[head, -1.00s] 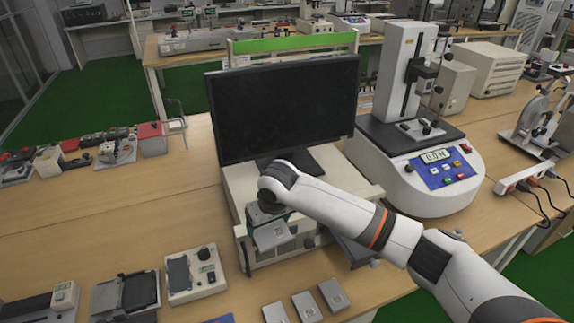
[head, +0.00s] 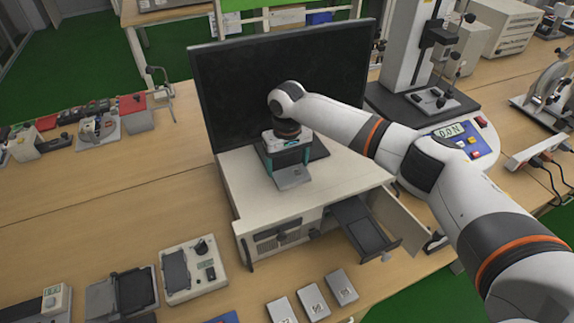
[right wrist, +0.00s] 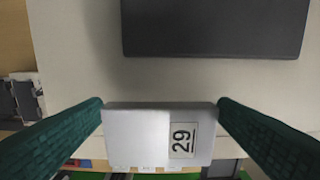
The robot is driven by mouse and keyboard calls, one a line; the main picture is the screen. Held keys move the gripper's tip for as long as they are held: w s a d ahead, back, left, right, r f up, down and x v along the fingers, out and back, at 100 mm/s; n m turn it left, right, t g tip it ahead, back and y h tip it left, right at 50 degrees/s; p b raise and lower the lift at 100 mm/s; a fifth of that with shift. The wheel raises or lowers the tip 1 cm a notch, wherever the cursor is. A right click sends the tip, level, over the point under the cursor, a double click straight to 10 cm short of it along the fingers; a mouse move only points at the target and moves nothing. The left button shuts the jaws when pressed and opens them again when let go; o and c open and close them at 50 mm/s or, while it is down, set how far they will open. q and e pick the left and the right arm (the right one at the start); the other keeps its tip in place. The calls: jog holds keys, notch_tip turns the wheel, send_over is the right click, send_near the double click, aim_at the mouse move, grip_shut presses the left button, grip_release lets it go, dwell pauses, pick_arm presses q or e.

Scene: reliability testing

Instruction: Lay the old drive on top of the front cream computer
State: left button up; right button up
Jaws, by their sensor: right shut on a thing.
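The front cream computer (head: 245,187) stands on the bench with a black monitor on it. The old drive, a flat silver-grey plate (head: 292,179), is over the computer's top, in front of the monitor's foot. My right gripper (head: 288,158) is shut on it. In the right wrist view the drive (right wrist: 140,135) sits between the two teal fingers, with a white label reading 29. I cannot tell whether it touches the top. The computer's front door is open and a dark drive tray (head: 363,232) sticks out. My left gripper is not in view.
The black monitor (head: 285,80) rises close behind my right gripper. Three silver drives (head: 313,300) lie on the bench in front of the computer. A white device with a black knob (head: 190,270) is at front left. A test stand (head: 470,140) stands at right.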

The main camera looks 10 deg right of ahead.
aim_at(287, 171)
jog(key=f, duration=0.4)
jog(key=shift+w+f+p, duration=0.15)
jog(key=shift+w+p, duration=0.1)
jog(key=shift+p, duration=0.15)
jog(key=shift+s+f, duration=0.1)
jog(key=o, duration=0.9)
jog(key=shift+f, duration=0.1)
jog(key=shift+o, duration=0.3)
jog(key=shift+r, duration=0.35)
pick_arm(q)
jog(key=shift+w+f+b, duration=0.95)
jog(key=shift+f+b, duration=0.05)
jog(key=shift+b, duration=0.5)
pick_arm(e)
notch_tip(287, 171, up, 12)
jog(key=shift+f, duration=0.2)
